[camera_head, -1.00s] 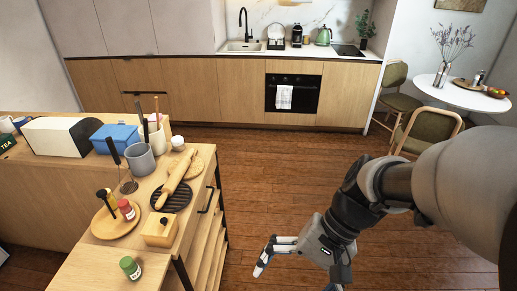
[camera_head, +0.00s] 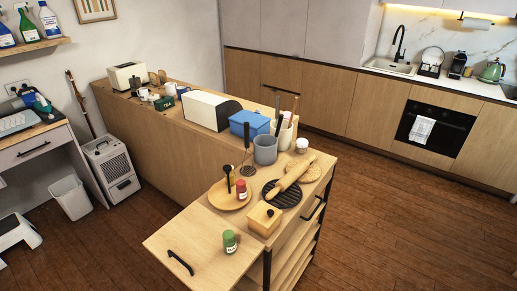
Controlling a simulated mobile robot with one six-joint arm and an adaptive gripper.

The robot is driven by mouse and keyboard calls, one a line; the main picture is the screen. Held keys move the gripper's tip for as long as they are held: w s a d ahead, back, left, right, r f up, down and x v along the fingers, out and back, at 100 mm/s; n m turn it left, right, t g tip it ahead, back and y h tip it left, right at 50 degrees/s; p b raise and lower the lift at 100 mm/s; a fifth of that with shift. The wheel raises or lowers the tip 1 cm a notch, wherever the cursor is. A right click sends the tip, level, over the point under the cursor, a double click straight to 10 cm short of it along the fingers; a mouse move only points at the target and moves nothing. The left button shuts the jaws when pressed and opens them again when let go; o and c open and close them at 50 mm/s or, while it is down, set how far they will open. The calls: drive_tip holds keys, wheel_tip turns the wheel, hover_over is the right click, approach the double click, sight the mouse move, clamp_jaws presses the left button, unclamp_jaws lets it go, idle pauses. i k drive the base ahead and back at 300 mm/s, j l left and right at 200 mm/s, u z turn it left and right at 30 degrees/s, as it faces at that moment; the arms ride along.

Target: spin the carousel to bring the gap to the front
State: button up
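The carousel is a round wooden turntable (camera_head: 223,203) on the near part of the wooden counter, in the middle of the head view. A red-labelled jar (camera_head: 241,190) stands on its right side. A dark-topped item (camera_head: 228,179) stands toward its back. The front and left of its top look bare. A green-capped jar (camera_head: 229,242) stands apart on the counter, in front of the carousel. My gripper is not in view.
A grey pot (camera_head: 265,149) and blue box (camera_head: 249,124) stand behind. Bare counter (camera_head: 190,240) lies front left; open floor (camera_head: 390,230) lies right.

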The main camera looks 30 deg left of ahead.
sight(222, 196)
drive_tip(key=u, duration=1.55)
drive_tip(key=i+z, duration=0.2)
drive_tip(key=i, duration=0.25)
drive_tip(key=i+j+z, duration=0.1)
drive_tip(key=i+z, duration=0.15)
drive_tip(key=i, duration=0.2)
